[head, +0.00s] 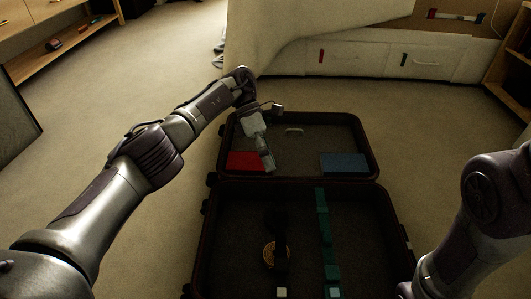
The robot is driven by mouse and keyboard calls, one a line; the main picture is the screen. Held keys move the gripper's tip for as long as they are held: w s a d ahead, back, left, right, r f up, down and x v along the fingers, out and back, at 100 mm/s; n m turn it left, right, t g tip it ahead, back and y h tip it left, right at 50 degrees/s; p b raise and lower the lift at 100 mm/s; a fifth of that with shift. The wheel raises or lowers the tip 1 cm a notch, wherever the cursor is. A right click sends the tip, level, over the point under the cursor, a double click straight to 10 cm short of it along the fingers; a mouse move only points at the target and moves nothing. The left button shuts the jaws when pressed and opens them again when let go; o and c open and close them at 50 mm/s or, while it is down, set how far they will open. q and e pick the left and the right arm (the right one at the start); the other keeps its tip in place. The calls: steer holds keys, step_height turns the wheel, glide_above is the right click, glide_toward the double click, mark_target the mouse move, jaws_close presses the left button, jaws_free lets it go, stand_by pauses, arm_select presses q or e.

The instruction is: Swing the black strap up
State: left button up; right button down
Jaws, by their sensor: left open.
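An open dark suitcase (205,235) lies on the floor, with one half nearer and one half farther away. The black strap (281,250) runs lengthwise in the near half, left of a green strap (325,235). It is hard to make out against the dark lining, and a pale piece shows at its near end. My left gripper (268,164) is open and empty over the far half, beyond the strap and apart from it. My right arm comes in at the right; its gripper is out of view.
A round gold thing (269,254) lies beside the black strap. The far half holds a red flat thing (244,161), a blue one (343,162) and a small white handle-like thing (294,130). A white drawer unit (375,62) stands behind. Carpet is clear left of the suitcase.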

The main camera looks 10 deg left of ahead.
arm_select(q)
steer(key=shift+v, duration=1.2)
